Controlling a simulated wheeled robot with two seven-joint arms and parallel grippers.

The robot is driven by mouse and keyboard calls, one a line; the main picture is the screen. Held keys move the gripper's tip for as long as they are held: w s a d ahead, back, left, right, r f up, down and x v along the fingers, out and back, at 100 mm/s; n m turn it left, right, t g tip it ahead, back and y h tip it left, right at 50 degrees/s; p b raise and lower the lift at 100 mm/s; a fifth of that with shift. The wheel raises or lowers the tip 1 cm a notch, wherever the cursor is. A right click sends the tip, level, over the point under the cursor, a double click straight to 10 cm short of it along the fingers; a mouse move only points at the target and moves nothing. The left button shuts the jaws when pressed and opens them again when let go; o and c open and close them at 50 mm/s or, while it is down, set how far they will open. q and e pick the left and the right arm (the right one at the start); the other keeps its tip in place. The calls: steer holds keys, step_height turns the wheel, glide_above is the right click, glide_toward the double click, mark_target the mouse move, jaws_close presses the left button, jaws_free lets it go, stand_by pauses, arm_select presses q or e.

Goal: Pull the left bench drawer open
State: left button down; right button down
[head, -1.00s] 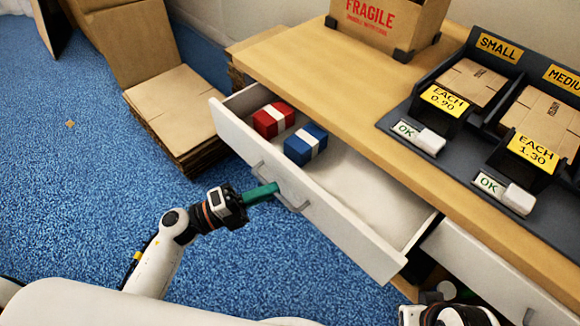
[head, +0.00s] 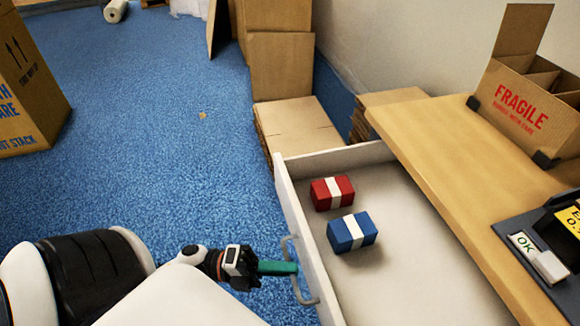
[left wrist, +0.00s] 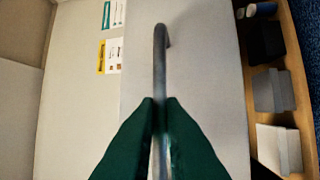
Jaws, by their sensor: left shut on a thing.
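The left bench drawer (head: 291,212) stands pulled well out from under the wooden bench top in the head view. Its grey bar handle (head: 301,272) is on the front panel. My left gripper (head: 290,267) has its green fingers at this handle. In the left wrist view the green fingers (left wrist: 160,125) are closed around the handle bar (left wrist: 160,60), one on each side. Inside the drawer lie a red box with a white band (head: 332,192) and a blue box with a white band (head: 352,232). My right gripper is not in view.
The bench top (head: 450,160) carries an open carton marked FRAGILE (head: 522,100) and a dark display tray (head: 545,240) at the right. Flat cardboard (head: 300,125) is stacked beyond the drawer. A large carton (head: 25,90) stands at far left. Blue floor (head: 150,120) between is mostly clear.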

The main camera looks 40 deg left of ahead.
arm_select(q)
steer(key=c, duration=1.5)
jaws_free()
steer(key=v, duration=1.2)
